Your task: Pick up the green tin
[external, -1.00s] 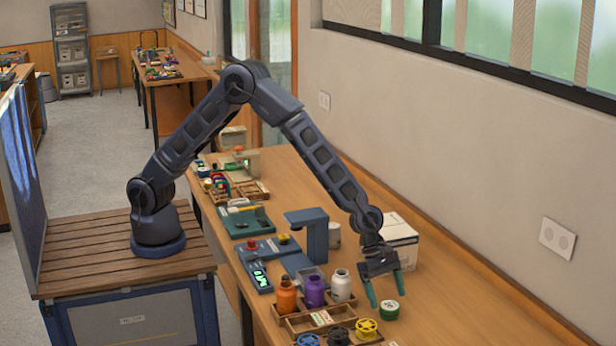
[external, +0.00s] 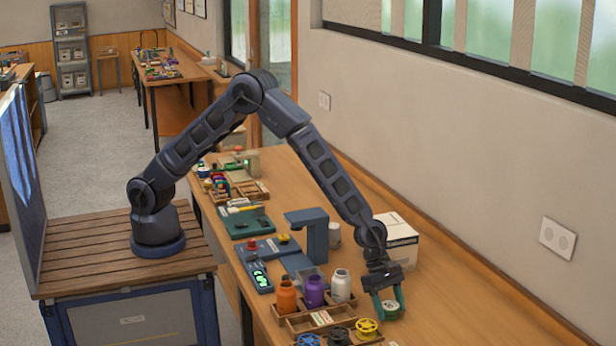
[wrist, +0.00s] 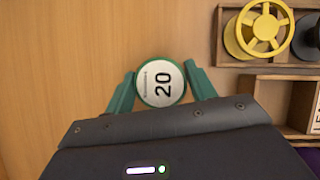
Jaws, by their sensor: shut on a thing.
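The green tin (external: 391,310) is a small round tin with a white top. In the wrist view the tin (wrist: 161,83) shows a white label reading 20 and a green rim. My gripper (external: 388,306) is lowered over the bench, with one green finger on each side of the tin. In the wrist view both fingers of my gripper (wrist: 160,90) touch the tin's sides, so it is shut on the tin. The tin sits at or close to the bench top; I cannot tell whether it is lifted.
A wooden tray (wrist: 255,71) with yellow and dark spools stands close beside the tin. Orange (external: 287,298), purple (external: 314,291) and white (external: 341,285) bottles stand left of my gripper. A white box (external: 397,240) stands behind it. The bench (external: 450,315) to the right is clear.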

